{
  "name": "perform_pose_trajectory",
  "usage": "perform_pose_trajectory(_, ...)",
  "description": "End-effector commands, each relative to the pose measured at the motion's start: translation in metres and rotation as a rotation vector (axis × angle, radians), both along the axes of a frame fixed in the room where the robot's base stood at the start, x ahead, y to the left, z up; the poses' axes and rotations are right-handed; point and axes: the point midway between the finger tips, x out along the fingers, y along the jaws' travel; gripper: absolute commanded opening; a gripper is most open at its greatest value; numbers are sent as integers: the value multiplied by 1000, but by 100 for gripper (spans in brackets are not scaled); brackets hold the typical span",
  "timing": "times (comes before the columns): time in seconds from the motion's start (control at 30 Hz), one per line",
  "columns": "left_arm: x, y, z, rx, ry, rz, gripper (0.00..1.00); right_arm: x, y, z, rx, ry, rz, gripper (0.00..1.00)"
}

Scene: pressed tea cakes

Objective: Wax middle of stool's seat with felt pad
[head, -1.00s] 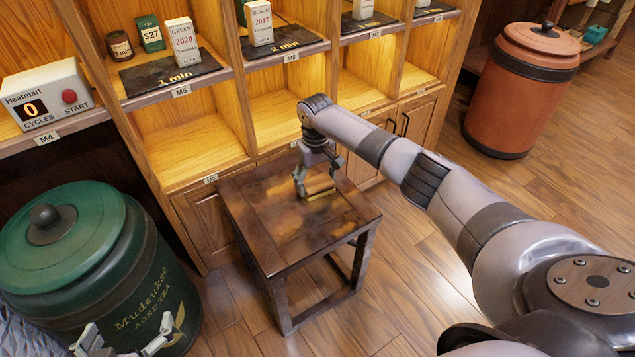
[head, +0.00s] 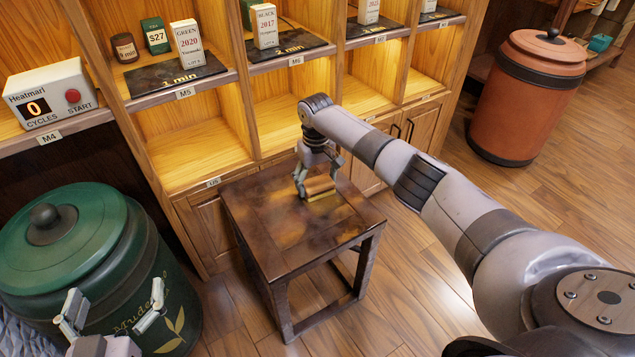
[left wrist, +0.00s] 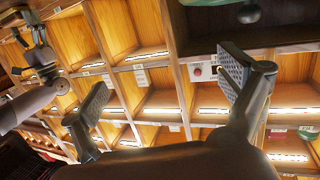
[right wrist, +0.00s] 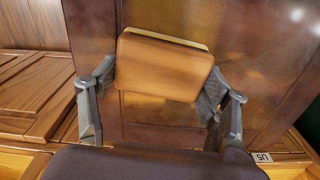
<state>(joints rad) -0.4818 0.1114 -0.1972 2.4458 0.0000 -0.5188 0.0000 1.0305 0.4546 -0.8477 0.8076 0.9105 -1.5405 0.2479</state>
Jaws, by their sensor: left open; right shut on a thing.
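The dark brown wooden stool (head: 262,238) stands in front of the shelf unit. Its seat is blotchy, with golden-brown patches and some shine. My right gripper (head: 316,186) is shut on the felt pad, a tan block with a pale yellow edge (right wrist: 165,68). The pad is at the seat, toward its far side from me; whether its underside touches the wood is hidden. In the right wrist view, both fingers (right wrist: 160,100) grip the pad's sides. My left gripper (head: 113,308) is open and empty before the green drum, away from the stool; its spread fingers show in the left wrist view (left wrist: 160,100).
The green drum (head: 70,260) stands left of the stool and the shelf unit (head: 195,150) close behind it. A terracotta drum (head: 525,95) is at the far right. A Heatmari box (head: 48,95) sits on the left shelf. Bare floor (head: 440,270) lies right of the stool.

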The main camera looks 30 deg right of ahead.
Motion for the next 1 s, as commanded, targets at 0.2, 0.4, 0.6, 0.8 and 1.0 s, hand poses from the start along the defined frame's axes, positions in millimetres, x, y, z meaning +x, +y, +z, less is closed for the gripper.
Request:
perform_pose_trajectory(0.2,4,-4,18,-27,-105,-7,94,4,0,-2,-1,1,-1,48)
perform_pose_trajectory(0.4,5,-7,36,-51,-200,-13,94,7,0,-3,-1,1,-2,48)
perform_pose_trajectory(0.6,3,-9,54,-76,-293,-18,94,11,1,-2,0,0,-1,48)
perform_pose_trajectory(0.8,0,-11,71,-102,-389,-24,94,14,1,-2,-1,1,-1,48)
perform_pose_trajectory(1.0,-5,-12,89,-128,-488,-29,94,17,1,-1,-1,0,-2,48)
